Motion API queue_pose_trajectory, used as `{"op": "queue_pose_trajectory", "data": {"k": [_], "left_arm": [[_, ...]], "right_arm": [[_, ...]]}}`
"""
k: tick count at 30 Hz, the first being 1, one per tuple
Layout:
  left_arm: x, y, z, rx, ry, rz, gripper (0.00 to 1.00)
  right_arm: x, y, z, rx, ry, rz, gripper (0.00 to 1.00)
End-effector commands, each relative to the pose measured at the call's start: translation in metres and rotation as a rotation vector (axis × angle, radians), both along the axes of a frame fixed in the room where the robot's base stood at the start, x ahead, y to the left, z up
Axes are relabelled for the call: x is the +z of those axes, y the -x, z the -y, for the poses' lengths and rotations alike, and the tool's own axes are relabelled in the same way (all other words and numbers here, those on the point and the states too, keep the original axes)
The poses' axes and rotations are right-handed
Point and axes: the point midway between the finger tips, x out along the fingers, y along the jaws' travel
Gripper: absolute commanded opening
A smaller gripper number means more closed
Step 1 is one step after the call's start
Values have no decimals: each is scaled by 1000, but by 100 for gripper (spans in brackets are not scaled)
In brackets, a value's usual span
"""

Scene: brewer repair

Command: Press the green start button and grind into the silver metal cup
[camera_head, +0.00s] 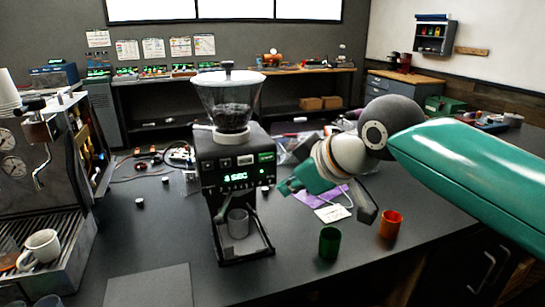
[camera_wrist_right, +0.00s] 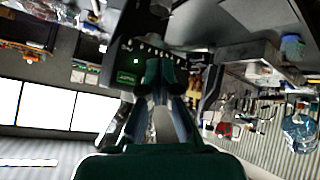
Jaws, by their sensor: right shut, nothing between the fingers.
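The black coffee grinder (camera_head: 205,160) stands on the dark counter with a clear hopper of beans (camera_head: 232,105) on top. Its front has a lit green display (camera_head: 236,177) and a green rectangular button (camera_head: 266,157) at the upper right. The green button also shows in the right wrist view (camera_wrist_right: 126,77). The silver metal cup (camera_head: 238,224) stands upright on the grinder's base, below the front panel. My right gripper (camera_head: 286,188) is shut and empty, just right of the grinder's front. Its fingertips show in the wrist view (camera_wrist_right: 160,75), beside the panel. My left gripper is out of view.
A green cup (camera_head: 329,243) and an orange cup (camera_head: 390,224) stand on the counter at the right. A purple cloth with a white tag (camera_head: 333,213) lies behind them. An espresso machine (camera_head: 60,235) fills the left side. A dark mat (camera_head: 150,286) lies at the front.

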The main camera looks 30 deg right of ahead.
Motion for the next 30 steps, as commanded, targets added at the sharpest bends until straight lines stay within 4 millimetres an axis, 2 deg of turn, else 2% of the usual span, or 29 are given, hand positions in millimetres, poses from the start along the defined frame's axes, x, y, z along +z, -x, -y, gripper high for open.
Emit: {"op": "queue_pose_trajectory", "data": {"k": [18, 30], "left_arm": [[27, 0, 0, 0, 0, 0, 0], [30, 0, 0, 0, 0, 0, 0]], "right_arm": [[2, -70, 18, -4, 0, -1, 0], [0, -79, 21, -4, -1, 2, 0]]}}
